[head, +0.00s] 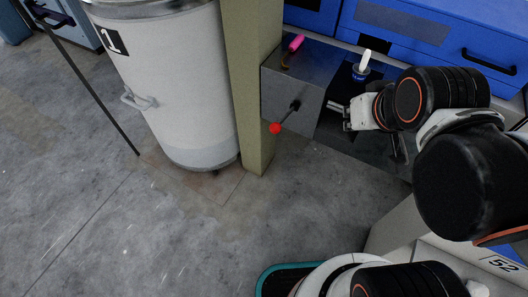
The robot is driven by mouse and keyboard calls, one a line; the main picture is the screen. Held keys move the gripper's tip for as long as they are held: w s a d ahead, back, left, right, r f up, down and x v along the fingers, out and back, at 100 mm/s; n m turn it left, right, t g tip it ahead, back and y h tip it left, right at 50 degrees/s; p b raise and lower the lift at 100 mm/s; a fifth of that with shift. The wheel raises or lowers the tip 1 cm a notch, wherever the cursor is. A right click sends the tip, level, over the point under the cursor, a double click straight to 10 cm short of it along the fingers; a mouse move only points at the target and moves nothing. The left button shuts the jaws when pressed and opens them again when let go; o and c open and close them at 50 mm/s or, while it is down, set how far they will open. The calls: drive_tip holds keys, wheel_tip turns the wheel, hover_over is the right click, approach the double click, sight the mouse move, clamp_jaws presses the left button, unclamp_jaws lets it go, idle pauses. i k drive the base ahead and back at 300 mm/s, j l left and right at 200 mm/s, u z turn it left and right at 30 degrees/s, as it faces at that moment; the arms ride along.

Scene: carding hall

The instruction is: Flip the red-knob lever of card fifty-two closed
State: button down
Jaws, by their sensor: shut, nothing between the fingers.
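The red knob (276,128) sits at the end of a thin dark lever rod (287,116). The rod comes out of the front of a grey metal box (280,91) and points down and to the left. My gripper (338,114) is shut and empty, just right of the box and to the right of the knob, apart from the lever. Its far fingertip is near the box's right face, and I cannot tell if they touch.
A tool with a pink handle (296,43) lies on the box. A beige post (252,80) and a large white can marked 1 (175,80) stand left. The floor in front is open.

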sight(275, 128)
drive_tip(key=k+j+z, duration=0.45)
drive_tip(key=k+j, duration=1)
drive_tip(key=k, duration=0.15)
